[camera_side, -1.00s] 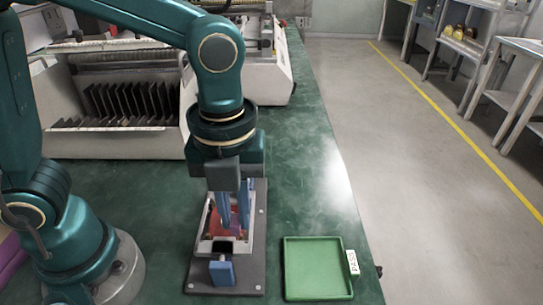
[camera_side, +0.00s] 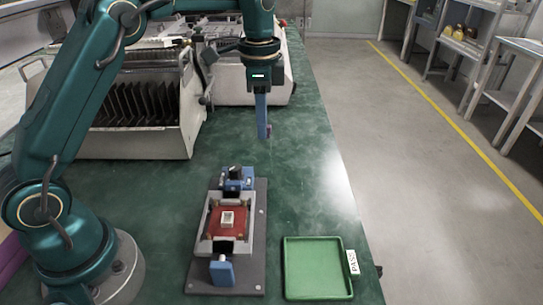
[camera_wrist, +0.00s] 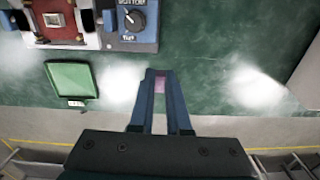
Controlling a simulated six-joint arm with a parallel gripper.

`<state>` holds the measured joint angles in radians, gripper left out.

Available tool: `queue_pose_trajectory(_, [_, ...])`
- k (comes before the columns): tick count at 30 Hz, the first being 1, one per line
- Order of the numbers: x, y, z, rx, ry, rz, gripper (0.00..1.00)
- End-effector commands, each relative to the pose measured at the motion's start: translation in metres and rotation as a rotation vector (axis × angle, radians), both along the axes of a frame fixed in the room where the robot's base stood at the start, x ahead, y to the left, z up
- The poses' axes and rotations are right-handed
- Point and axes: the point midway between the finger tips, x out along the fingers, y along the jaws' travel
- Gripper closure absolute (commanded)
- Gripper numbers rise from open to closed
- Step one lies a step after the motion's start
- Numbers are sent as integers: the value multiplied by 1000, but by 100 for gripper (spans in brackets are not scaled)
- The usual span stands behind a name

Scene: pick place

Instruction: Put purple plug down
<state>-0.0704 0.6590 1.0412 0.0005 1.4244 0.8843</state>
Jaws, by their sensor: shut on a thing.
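My gripper (camera_side: 263,132) is raised above the green bench, behind and to the right of the test fixture. It is shut on the purple plug (camera_wrist: 159,84), a small pinkish-purple piece between the fingertips in the wrist view. In the side view only a sliver of the plug (camera_side: 269,131) shows at the fingertips; the fingers hide most of it. The fixture (camera_side: 259,222) holds a red board with a pale, square socket (camera_side: 228,218). A green tray (camera_side: 318,268) with a PASS label lies empty to the right of the fixture.
A blue box with a black knob (camera_side: 236,178) sits at the fixture's far end. Machines with a slotted rack (camera_side: 125,105) stand at the back left. The green bench (camera_side: 300,190) is clear between fixture, tray and right edge.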

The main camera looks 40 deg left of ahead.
Motion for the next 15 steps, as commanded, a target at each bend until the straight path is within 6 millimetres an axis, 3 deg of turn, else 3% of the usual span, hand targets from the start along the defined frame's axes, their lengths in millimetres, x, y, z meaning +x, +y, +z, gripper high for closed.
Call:
queue_pose_trajectory(2, [0, 7, -6, -1, 14, 23, 100])
queue_pose_trajectory(5, [2, 2, -13, -2, 21, 29, 100])
queue_pose_trajectory(15, [19, -68, -56, -1, 20, 23, 100])
